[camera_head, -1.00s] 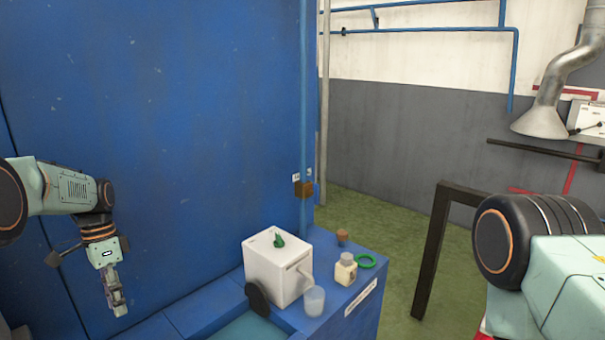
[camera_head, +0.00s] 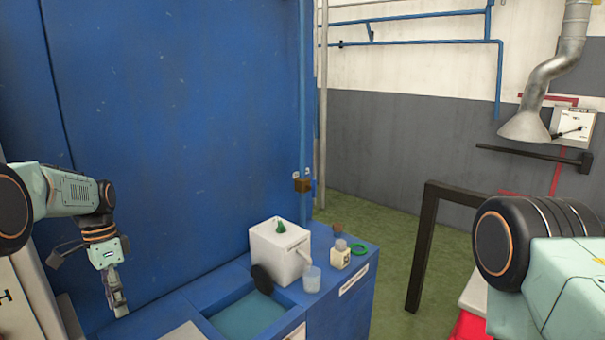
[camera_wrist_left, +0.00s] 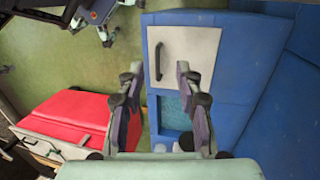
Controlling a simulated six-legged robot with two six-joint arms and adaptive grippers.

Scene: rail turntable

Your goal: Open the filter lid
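A flat light-grey lid (camera_wrist_left: 195,60) with a dark bar handle (camera_wrist_left: 159,61) lies on the blue bench (camera_wrist_left: 242,70) in the left wrist view. It appears flat beside the water basin (camera_wrist_left: 174,112). In the head view a pale corner of it (camera_head: 185,333) shows at the bottom edge. My left gripper (camera_head: 119,302) hangs pointing down at the left, apart from the bench items. In the left wrist view its fingers (camera_wrist_left: 158,76) are spread with nothing between them, and the lid lies beyond them. My right arm shows at the right edge; its gripper is out of frame.
A white box (camera_head: 277,250) with a green knob stands behind the basin (camera_head: 247,316), with a dark oval disc, clear cup (camera_head: 312,279), bottle (camera_head: 340,255) and green ring (camera_head: 358,250) nearby. A red-topped box (camera_wrist_left: 70,120) stands left in the wrist view. Green floor lies between.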

